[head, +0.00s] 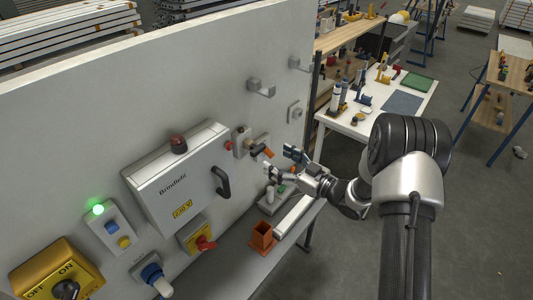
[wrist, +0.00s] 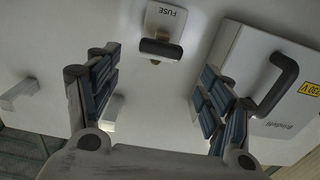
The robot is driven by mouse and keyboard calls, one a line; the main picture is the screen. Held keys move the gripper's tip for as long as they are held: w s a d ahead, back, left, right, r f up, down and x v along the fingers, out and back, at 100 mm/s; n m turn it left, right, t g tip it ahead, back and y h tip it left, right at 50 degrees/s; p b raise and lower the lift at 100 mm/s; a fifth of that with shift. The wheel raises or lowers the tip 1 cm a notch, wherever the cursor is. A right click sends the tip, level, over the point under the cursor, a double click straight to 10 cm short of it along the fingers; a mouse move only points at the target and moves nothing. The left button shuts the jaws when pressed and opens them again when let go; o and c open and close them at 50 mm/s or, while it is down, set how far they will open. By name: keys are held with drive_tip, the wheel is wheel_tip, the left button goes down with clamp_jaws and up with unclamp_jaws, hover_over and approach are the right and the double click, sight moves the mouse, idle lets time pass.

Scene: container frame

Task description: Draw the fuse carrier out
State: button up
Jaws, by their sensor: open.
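The fuse carrier is a dark bar-shaped handle (wrist: 160,49) on a pale plate marked FUSE (wrist: 166,18), seated on the white panel, at the top middle of the wrist view. In the head view the fuse carrier (head: 257,149) is small, right of the grey Brindlefit box, partly near my fingers. My gripper (head: 283,164) is open and empty, facing the panel just right of the carrier. In the wrist view my two blue-padded fingers (wrist: 158,95) stand wide apart, below the handle and not touching it.
The Brindlefit box (head: 175,185) with its black handle (head: 221,181) sticks out left of the carrier. Grey hooks (head: 261,88) project from the panel above. An orange open bin (head: 262,238) stands on the grey shelf (head: 235,278) below. A cluttered workbench is behind at right.

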drive_tip(key=v, duration=0.3)
drive_tip(key=shift+s+d, duration=0.2)
drive_tip(key=shift+s, duration=0.05)
drive_tip(key=shift+w, duration=0.1)
